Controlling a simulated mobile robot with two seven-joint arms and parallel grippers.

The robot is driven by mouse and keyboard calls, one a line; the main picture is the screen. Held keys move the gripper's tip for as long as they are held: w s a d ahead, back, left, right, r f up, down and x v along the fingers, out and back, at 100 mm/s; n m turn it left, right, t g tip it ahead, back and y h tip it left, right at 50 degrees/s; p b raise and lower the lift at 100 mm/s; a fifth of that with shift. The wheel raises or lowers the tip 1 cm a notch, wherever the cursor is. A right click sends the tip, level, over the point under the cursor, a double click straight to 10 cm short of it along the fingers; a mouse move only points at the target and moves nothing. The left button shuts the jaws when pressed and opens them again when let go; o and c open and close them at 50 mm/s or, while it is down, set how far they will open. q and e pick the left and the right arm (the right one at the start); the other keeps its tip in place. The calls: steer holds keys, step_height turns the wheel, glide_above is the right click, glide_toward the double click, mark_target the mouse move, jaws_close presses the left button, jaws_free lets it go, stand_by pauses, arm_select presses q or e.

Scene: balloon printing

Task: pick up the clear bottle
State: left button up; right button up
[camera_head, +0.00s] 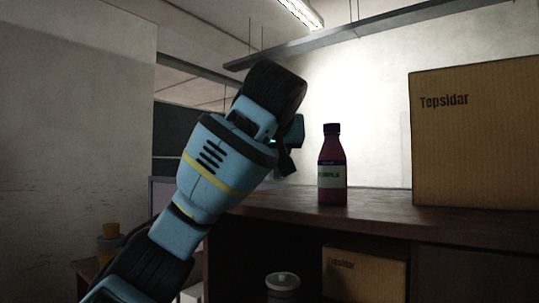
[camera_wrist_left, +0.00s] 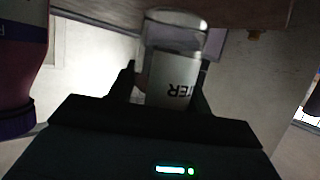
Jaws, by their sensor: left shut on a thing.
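The end of the bottle nearest the gripper is hidden by the gripper body. In the head view my left gripper (camera_head: 290,145) is mostly hidden behind my own wrist, above the left end of the brown shelf top (camera_head: 390,212). The clear bottle cannot be made out there. My right gripper is not in view.
A dark-red bottle labelled "PURPLE" (camera_head: 332,170) stands on the shelf just right of my left gripper. It also shows close by in the left wrist view (camera_wrist_left: 18,75). A large cardboard box (camera_head: 475,140) stands at the right. A smaller box (camera_head: 364,275) and a lidded jar (camera_head: 283,285) sit below.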

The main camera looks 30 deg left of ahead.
arm_select(q)
steer(key=shift+s+d+r, duration=0.4)
steer(key=shift+s+r, duration=0.15)
steer(key=shift+s+f, duration=0.3)
steer(key=shift+s, duration=0.2)
steer(key=s+d, duration=0.4)
steer(key=s, duration=0.3)
steer(key=shift+r, duration=0.2)
steer(key=shift+d, duration=0.15)
